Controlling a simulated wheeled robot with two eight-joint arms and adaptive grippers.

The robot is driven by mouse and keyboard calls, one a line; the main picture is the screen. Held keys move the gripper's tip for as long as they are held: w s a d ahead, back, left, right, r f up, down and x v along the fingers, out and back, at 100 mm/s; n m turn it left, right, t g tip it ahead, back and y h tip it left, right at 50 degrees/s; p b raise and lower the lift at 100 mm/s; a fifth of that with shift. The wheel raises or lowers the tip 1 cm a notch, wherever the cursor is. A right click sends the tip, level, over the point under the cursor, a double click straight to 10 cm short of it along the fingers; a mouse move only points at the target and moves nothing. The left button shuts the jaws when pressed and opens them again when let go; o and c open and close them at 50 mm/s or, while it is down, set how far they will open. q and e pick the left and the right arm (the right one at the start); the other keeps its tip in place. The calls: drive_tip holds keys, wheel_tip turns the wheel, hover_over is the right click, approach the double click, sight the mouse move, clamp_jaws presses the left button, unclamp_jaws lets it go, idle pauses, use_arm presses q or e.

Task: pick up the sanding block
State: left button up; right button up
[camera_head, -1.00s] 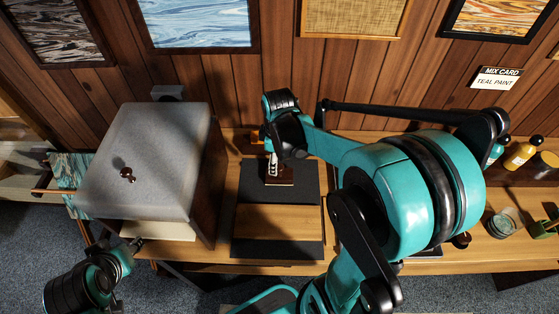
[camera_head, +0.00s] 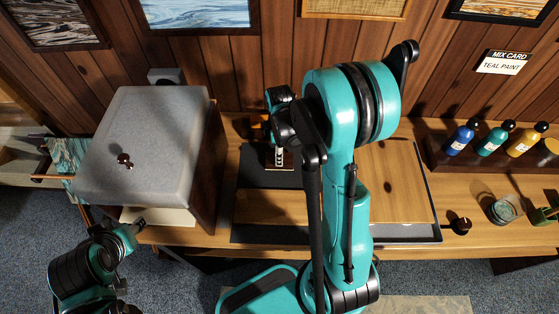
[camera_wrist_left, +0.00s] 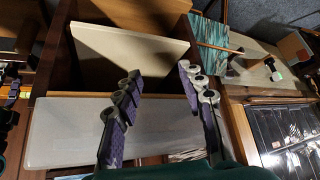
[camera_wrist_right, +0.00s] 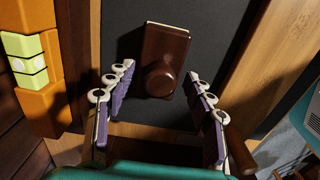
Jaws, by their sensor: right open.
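The sanding block (camera_wrist_right: 176,42) is a dark brown block with a round knob, lying on a dark mat (camera_wrist_right: 215,25) in the right wrist view. My right gripper (camera_wrist_right: 158,105) is open, its fingers spread either side of the knob's near end, with nothing held between them. In the head view my right gripper (camera_head: 278,158) is over the dark mat at the back of the bench, and it and the arm hide most of the block. My left gripper (camera_wrist_left: 165,105) is open and empty near the grey-topped cabinet (camera_head: 145,140).
An orange and green object (camera_wrist_right: 32,75) stands close left of the right gripper. Paint bottles (camera_head: 490,140), a jar (camera_head: 502,210) and a dark knob (camera_head: 461,226) are at the bench's right. A wooden panel (camera_head: 400,190) lies on the bench beside my right arm.

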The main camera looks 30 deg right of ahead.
drive_tip(key=shift+c, duration=0.4)
clamp_jaws()
drive_tip(key=shift+r, duration=0.5)
drive_tip(key=r, duration=0.1)
drive_tip(key=r+p, duration=0.1)
drive_tip(key=r, duration=0.2)
drive_tip(key=shift+s+d, duration=0.25)
drive_tip(key=shift+s, duration=0.15)
drive_tip(key=s+d+r+p, duration=0.2)
drive_tip(key=s+d+r, duration=0.3)
drive_tip(key=s, duration=0.4)
drive_tip(key=shift+s+r, duration=0.3)
drive_tip(key=shift+r, duration=0.25)
